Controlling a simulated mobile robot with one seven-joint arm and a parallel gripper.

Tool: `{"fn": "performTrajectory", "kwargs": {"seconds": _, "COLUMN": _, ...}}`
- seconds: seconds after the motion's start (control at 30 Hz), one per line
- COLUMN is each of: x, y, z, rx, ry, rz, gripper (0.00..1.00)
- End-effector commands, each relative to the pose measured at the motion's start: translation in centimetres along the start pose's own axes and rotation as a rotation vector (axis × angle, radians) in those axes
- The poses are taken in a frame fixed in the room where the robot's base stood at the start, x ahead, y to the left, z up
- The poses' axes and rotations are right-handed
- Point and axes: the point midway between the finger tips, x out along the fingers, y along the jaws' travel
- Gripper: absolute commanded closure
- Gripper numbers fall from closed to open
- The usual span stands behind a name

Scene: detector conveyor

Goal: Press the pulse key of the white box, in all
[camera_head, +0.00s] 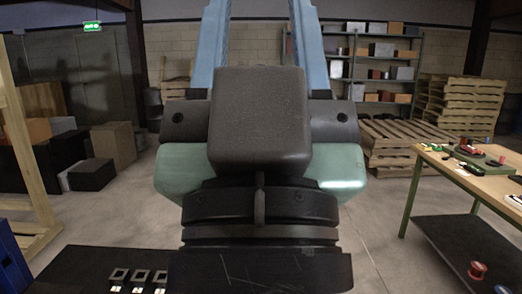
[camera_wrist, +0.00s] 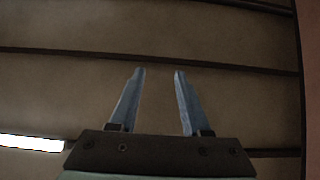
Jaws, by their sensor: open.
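My gripper (camera_head: 260,35) fills the middle of the head view, with its two blue fingers pointing up and spread apart. In the wrist view my gripper (camera_wrist: 159,72) is open and empty, facing the ceiling, with nothing between the fingers. I cannot make out a white box with a pulse key in either view. Several small grey square-holed pieces (camera_head: 138,276) with white labels sit on a dark surface (camera_head: 90,258) at the bottom left; I cannot tell what they are. My arm hides the middle of the head view.
A green-legged workbench (camera_head: 485,184) with small items stands at right, spools on its lower shelf (camera_head: 460,245). Stacked pallets (camera_head: 400,140) and a shelving rack (camera_head: 382,70) stand behind. Boxes (camera_head: 113,143) and a wooden frame (camera_head: 22,150) are at left. Floor (camera_head: 378,230) shows clear between arm and bench.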

Motion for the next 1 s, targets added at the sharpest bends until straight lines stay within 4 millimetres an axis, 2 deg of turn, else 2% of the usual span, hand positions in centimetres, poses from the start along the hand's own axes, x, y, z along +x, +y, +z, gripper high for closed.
{"fn": "performTrajectory", "kwargs": {"seconds": 0.03, "x": 0.00, "y": 0.00, "z": 0.00, "rx": 0.000, "ry": 0.000, "rz": 0.000, "gripper": 0.63}}
{"fn": "performTrajectory", "kwargs": {"seconds": 0.23, "x": 0.00, "y": 0.00, "z": -0.01, "rx": 0.000, "ry": 0.000, "rz": 0.000, "gripper": 0.99}}
{"fn": "performTrajectory", "kwargs": {"seconds": 1.0, "x": 0.00, "y": 0.00, "z": -0.01, "rx": 0.000, "ry": 0.000, "rz": 0.000, "gripper": 1.00}}
